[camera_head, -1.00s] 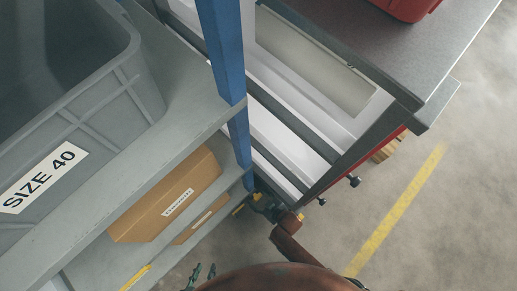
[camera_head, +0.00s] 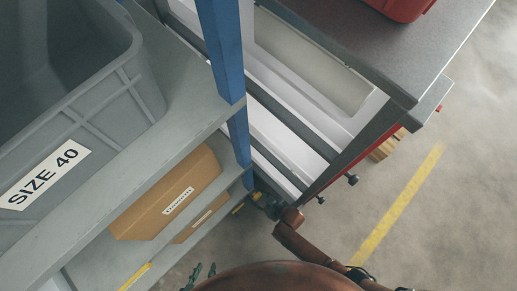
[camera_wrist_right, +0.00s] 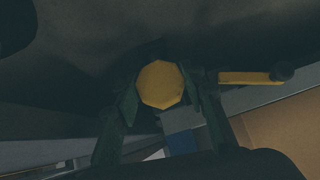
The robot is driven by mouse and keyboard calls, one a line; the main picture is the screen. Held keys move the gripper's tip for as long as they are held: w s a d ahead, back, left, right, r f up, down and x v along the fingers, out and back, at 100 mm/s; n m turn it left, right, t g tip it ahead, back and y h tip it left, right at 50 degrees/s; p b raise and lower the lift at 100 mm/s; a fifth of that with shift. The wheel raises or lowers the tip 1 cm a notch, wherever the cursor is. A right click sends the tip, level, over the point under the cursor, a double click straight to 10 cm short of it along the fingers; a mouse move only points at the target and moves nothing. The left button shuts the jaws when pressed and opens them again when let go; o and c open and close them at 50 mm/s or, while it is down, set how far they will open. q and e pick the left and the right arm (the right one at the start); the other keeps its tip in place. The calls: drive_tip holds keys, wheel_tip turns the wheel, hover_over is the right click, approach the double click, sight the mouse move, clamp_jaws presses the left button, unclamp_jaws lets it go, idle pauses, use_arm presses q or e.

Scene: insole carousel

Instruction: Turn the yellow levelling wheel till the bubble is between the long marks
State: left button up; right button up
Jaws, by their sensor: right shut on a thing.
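The yellow levelling wheel (camera_wrist_right: 161,84) shows in the right wrist view as a many-sided yellow disc. My right gripper (camera_wrist_right: 158,92) is shut on it, with one dark green finger on each side. In the head view my right gripper (camera_head: 262,203) is small and partly hidden beside the blue post, low by the shelf end. My left gripper (camera_head: 202,272) is at the bottom edge, apart from everything; its fingertips stand apart and nothing shows between them. The bubble and the long marks are not in view.
A yellow bar with a dark knob (camera_wrist_right: 250,78) lies right of the wheel. A grey shelf carries a grey SIZE 40 bin (camera_head: 70,110) and cardboard boxes (camera_head: 165,200). A blue post (camera_head: 222,50) stands beside a dark-topped bench (camera_head: 400,60) with a red bin (camera_head: 402,8). Floor at right is open.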

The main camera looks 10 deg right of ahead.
sight(258, 196)
drive_tip(key=o, duration=1.1)
drive_tip(key=shift+o, duration=0.2)
drive_tip(key=shift+r, duration=5)
